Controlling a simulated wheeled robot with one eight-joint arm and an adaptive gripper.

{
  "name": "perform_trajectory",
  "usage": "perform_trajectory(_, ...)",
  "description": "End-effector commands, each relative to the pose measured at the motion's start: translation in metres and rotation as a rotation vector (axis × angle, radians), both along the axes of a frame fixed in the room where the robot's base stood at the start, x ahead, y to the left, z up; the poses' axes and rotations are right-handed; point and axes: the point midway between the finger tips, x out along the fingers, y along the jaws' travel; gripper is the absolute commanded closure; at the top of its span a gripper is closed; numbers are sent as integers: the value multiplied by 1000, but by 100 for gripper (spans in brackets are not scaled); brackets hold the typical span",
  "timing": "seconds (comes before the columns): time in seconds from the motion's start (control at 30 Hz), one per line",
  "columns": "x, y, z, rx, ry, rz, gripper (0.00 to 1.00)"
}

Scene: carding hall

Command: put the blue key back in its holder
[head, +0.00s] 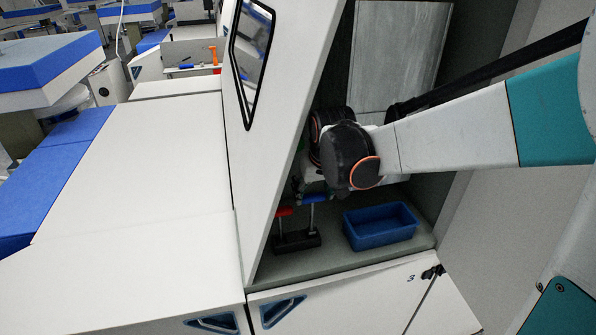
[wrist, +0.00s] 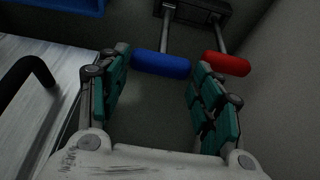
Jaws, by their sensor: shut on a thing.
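The blue key (head: 314,198) has a thick blue bar handle and a thin metal shaft pointing down. My gripper is shut on the two ends of the blue handle (wrist: 161,64); its teal-padded fingers show in the wrist view (wrist: 160,82). In the head view my wrist partly hides the fingers. The dark holder (head: 297,242) stands on the cabinet floor, and it also shows at the top of the wrist view (wrist: 205,8). The blue shaft reaches down to the holder's right part in the head view; whether its tip is inside I cannot tell.
A red key (head: 284,212) stands upright in the holder, beside the blue one, its handle lower. A blue bin (head: 380,230) stands to the right. The slanted white cabinet wall (head: 275,130) is close on the left.

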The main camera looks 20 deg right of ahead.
Motion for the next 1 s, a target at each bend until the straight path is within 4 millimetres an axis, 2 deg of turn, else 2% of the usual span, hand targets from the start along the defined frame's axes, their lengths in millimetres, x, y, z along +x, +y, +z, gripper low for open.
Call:
perform_trajectory(0.4,1,0,-21,0,0,0,90)
perform_trajectory(0.87,1,0,-23,0,0,0,90)
perform_trajectory(0.9,1,0,-23,0,0,0,38)
perform_trajectory(1.0,0,0,-23,0,0,0,17)
